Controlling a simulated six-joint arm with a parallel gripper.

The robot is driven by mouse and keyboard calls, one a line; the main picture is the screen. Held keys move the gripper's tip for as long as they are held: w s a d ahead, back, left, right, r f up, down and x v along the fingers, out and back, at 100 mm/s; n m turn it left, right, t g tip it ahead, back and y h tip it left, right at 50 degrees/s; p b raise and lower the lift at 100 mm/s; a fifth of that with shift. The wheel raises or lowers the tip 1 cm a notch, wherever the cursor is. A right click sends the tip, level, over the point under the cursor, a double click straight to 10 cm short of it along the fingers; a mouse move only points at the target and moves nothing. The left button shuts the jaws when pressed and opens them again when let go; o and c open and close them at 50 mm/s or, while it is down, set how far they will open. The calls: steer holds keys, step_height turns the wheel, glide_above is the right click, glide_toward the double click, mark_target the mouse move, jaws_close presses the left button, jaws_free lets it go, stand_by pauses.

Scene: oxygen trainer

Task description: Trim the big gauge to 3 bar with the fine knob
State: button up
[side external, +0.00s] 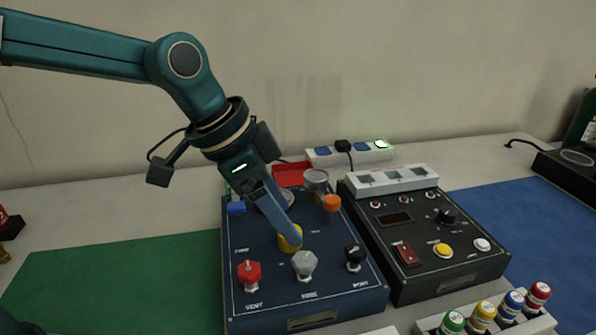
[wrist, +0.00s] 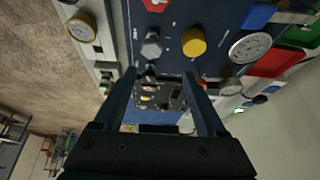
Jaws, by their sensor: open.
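The navy panel (side external: 345,300) carries a grey knob (side external: 304,264) at its front middle, with a label too small to read surely. The grey knob also shows in the wrist view (wrist: 151,46), just beyond the left fingertip. A yellow knob (side external: 287,243) sits behind it, partly covered by my gripper (side external: 293,240). The big white-faced gauge (wrist: 249,46) shows at the upper right of the wrist view; its reading is not legible. In the side view my gripper mostly hides it. My gripper, in the wrist view (wrist: 158,76), is open and empty, pointing down over the panel.
A red knob (side external: 249,274) and a black knob (side external: 354,257) flank the grey one. An orange knob (side external: 331,202) stands farther back. A black control box (side external: 430,262) adjoins on the right. Several capped bottles (side external: 482,314) stand at front right. A green mat (side external: 110,285) lies clear at left.

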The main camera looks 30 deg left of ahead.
mark_target(304, 259)
steer(key=shift+g, duration=0.4)
steer(key=x, duration=0.3)
steer(key=s+x, duration=0.1)
steer(key=x, duration=0.2)
steer(key=shift+s+d+f, duration=0.1)
steer(key=shift+d+f, duration=0.3)
steer(key=shift+f, duration=0.35)
jaws_close()
